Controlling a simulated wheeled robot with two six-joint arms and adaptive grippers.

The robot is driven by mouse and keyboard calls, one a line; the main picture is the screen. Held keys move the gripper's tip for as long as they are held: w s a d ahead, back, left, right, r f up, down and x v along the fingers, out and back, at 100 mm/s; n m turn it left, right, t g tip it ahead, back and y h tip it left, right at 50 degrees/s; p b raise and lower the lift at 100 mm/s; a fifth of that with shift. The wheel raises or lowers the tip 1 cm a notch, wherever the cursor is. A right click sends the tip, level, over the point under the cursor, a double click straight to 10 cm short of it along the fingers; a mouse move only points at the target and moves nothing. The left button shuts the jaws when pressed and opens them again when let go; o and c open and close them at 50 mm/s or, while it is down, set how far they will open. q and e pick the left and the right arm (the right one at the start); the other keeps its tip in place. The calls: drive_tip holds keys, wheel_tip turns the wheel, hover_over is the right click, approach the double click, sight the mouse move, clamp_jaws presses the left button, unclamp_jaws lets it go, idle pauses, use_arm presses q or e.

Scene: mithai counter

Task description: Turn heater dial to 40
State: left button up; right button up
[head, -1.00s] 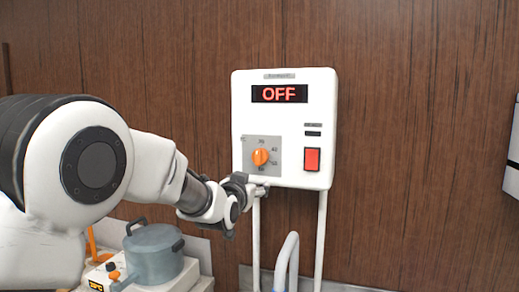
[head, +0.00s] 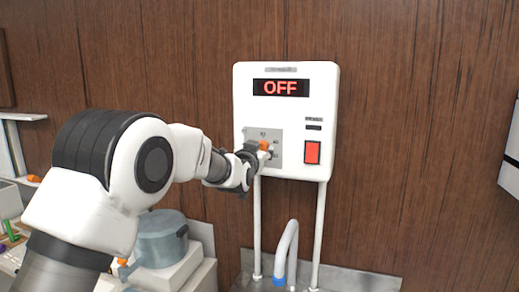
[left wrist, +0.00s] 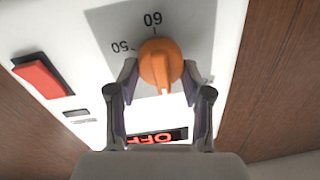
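The heater (head: 300,75) is a white wall box with a display (head: 281,88) reading OFF in red. Its orange dial (head: 264,145) sits on a grey plate at lower left, partly hidden by my left gripper (head: 266,154) in the head view. The left wrist view sees the dial (left wrist: 160,62) upside down, with 60 and 50 printed beside it. Its white mark points toward the display side; the 40 is not readable there. My left gripper's fingers (left wrist: 160,73) stand apart, one on either side of the dial; I cannot tell whether they touch it. My right gripper is out of view.
A red rocker switch (head: 312,152) is right of the dial. Two white pipes (head: 319,235) run down from the heater, with a curved tap (head: 288,245) between them. A grey pot (head: 161,238) stands at lower left, below my arm.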

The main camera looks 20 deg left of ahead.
use_arm(q)
drive_tip(key=c, duration=0.4)
drive_tip(key=shift+o, duration=0.2)
drive_tip(key=shift+f, duration=0.1)
drive_tip(key=shift+f+m+b, duration=0.2)
drive_tip(key=shift+m+b, duration=1.3)
drive_tip(key=shift+m, duration=0.3)
drive_tip(key=m+b, duration=0.3)
drive_tip(key=m, duration=0.2)
drive_tip(key=shift+d+t, duration=0.1)
drive_tip(key=shift+t, duration=0.2)
drive_tip(key=m+b, duration=0.1)
drive_tip(key=m, duration=0.2)
drive_tip(key=shift+r, duration=0.15)
drive_tip(key=shift+r+m, duration=0.2)
drive_tip(key=shift+m, duration=0.1)
